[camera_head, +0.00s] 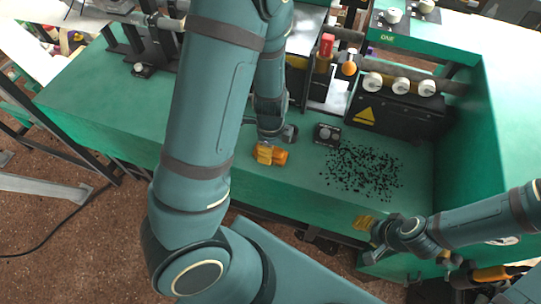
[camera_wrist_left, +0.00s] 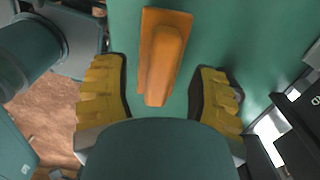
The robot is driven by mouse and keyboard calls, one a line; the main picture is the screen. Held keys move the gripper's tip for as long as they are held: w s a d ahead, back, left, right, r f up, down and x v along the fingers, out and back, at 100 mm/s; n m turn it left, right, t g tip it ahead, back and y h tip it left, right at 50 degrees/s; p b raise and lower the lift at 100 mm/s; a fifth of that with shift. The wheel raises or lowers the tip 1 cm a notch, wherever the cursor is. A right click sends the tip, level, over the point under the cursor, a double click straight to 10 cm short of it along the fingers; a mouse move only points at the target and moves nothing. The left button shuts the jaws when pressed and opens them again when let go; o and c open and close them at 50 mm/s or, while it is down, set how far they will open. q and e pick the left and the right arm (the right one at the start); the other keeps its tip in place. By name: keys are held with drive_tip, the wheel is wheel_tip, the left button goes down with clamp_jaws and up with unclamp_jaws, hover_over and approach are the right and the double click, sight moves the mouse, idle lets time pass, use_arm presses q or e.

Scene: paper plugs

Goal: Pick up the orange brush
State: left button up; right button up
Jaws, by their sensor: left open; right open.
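The orange brush (camera_wrist_left: 163,55) lies on the green surface in the left wrist view, its narrow raised handle pointing toward the gripper base. In the head view the brush (camera_head: 280,157) shows as a small orange shape beside my left gripper (camera_head: 264,153), partly hidden by it. My left gripper (camera_wrist_left: 160,85) is open, with its yellow fingers apart on either side of the brush's near end. I cannot tell how far above the surface the fingers are. My right gripper (camera_head: 366,223) is open and empty near the front edge of the green table.
Black bits (camera_head: 363,171) are scattered on the green table (camera_head: 110,110) right of the brush. A dark machine with white knobs (camera_head: 400,86) stands at the back right.

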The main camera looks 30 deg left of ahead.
use_arm(q)
drive_tip(key=shift+f, duration=0.5)
clamp_jaws()
wheel_tip(320, 180, up, 9)
drive_tip(key=p, duration=0.4)
drive_tip(key=shift+r, duration=0.6)
